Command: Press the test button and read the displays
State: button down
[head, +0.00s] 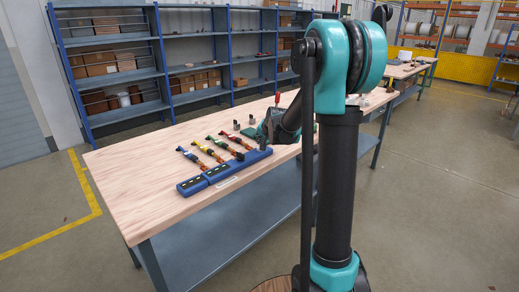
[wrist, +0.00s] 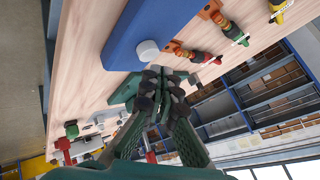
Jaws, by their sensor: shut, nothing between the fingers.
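A long blue test unit (head: 235,165) lies along the front of the wooden table. Small dark displays (head: 192,185) are set in its left part; their readings are too small to make out. In the wrist view the blue unit (wrist: 160,22) carries a round pale grey button (wrist: 148,50). My gripper (wrist: 160,78) is shut and empty, its fingertips close to the button; I cannot tell whether they touch it. In the head view my gripper (head: 265,138) is at the unit's right end and hides the button.
Several coloured cable pieces (head: 203,149) lie in a row behind the unit. Small grey parts (head: 237,125) stand farther back on the table (head: 150,150). A green piece (wrist: 124,92) lies beside my fingers. Blue shelves (head: 110,60) stand behind.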

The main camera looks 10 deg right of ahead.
jog(key=shift+f, duration=0.1)
jog(key=shift+f, duration=0.3)
jog(key=shift+f, duration=0.5)
dwell(0.7)
jog(key=shift+r, duration=0.95)
jog(key=shift+r, duration=2.5)
